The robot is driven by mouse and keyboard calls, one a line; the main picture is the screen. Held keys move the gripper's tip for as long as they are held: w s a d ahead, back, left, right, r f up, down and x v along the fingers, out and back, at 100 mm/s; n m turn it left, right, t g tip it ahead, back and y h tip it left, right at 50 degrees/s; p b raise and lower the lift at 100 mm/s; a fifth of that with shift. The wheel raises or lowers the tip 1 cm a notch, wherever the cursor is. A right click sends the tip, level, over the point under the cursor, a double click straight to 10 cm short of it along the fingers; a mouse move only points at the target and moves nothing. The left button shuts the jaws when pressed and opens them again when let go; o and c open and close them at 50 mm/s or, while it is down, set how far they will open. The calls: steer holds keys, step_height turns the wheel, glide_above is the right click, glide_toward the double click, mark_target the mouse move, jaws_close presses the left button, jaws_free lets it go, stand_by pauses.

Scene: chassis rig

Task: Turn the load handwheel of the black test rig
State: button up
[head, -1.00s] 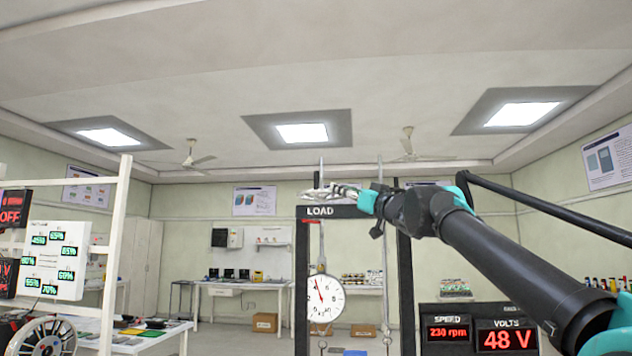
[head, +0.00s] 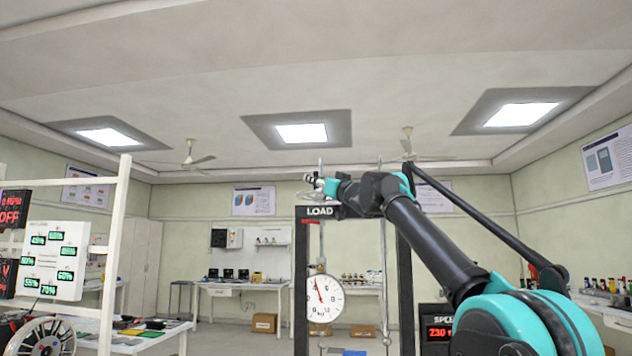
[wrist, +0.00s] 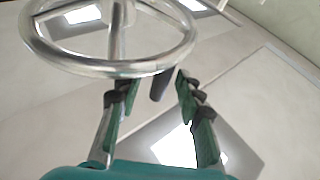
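The black test rig (head: 301,270) stands in the middle of the head view, with a LOAD label on its top bar and a round white dial gauge (head: 324,298) hanging inside. The silver handwheel above the bar is small and partly covered there. In the wrist view the handwheel (wrist: 60,62) fills the upper left, with a dark grip (wrist: 161,85) below its rim. My gripper (wrist: 151,88) has its fingers spread, with the dark grip showing between the fingertips. I cannot tell whether they touch it. My gripper (head: 322,182) is above the rig's bar in the head view.
A white rack with display panels (head: 56,260) stands at the left. A red-lit speed display (head: 438,333) is partly behind my arm at the lower right. Benches (head: 240,287) line the back wall.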

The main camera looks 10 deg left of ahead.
steer(key=shift+w+a, duration=0.1)
steer(key=shift+a, duration=0.05)
steer(key=shift+c, duration=0.6)
jaws_close()
